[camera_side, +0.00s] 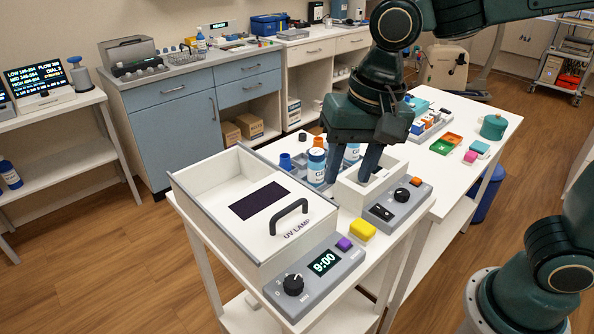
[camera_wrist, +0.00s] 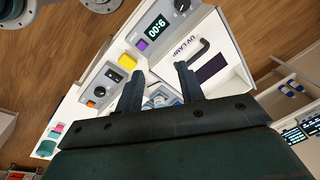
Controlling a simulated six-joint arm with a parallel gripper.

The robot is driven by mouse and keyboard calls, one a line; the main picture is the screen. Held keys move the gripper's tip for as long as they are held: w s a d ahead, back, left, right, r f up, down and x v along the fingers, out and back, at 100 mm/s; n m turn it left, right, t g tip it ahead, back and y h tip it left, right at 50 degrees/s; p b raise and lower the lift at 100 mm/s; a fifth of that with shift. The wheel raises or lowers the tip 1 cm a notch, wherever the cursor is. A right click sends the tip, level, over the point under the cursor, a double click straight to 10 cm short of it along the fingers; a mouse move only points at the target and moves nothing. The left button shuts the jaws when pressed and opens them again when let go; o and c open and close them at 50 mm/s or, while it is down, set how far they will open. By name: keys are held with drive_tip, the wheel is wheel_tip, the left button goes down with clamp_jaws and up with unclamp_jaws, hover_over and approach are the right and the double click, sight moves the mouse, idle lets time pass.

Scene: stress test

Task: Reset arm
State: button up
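My gripper (camera_side: 352,178) hangs fingers-down over the white table, above the area between the UV lamp box (camera_side: 215,205) and a smaller white box with a grey control panel (camera_side: 400,208). In the wrist view my gripper (camera_wrist: 160,70) has its two dark fingers wide apart. A blue-and-white canister (camera_wrist: 160,98) shows beyond the gap, partly hidden by the gripper body. In the side view one canister (camera_side: 317,168) stands left of the fingers, and another (camera_side: 352,153) shows between them. I see nothing gripped.
The lamp's panel (camera_side: 318,270) reads 9:00 and has a dial and a purple button. A yellow block (camera_side: 362,230) lies between the two panels. Blue cups (camera_side: 286,161) stand behind the lamp box. Trays and a green round container (camera_side: 493,127) stand on the table's far right part.

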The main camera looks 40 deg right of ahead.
drive_tip(key=s+d+r+n+t, duration=0.1)
drive_tip(key=s+d+n+t, duration=0.3)
drive_tip(key=s+d, duration=0.7)
drive_tip(key=d+n, duration=0.2)
drive_tip(key=shift+d+h, duration=0.3)
drive_tip(key=shift+h, duration=0.1)
drive_tip(key=shift+r, duration=0.1)
